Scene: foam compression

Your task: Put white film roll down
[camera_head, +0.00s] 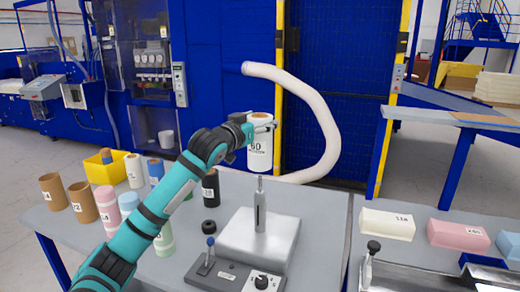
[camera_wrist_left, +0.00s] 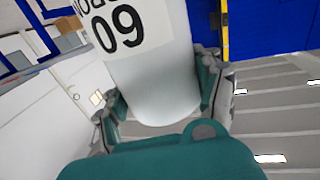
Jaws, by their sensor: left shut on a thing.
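The white film roll (camera_head: 259,152) has a brown core at its top and a label reading "60". My left gripper (camera_head: 262,124) is shut on it near its top and holds it upright in the air. In the head view the roll appears just above the tip of a grey upright spindle (camera_head: 260,208); I cannot tell the exact gap. In the left wrist view the white film roll (camera_wrist_left: 165,85) fills the space between the two fingers of the left gripper (camera_wrist_left: 165,95). My right gripper is not in view.
The spindle stands on a light block (camera_head: 245,245) behind a control box (camera_head: 235,277) with a knob and lever. Several rolls, including a black one (camera_head: 210,188), stand at the table's left. A yellow bin (camera_head: 100,174) is behind them. White (camera_head: 387,224) and pink (camera_head: 458,235) blocks lie right.

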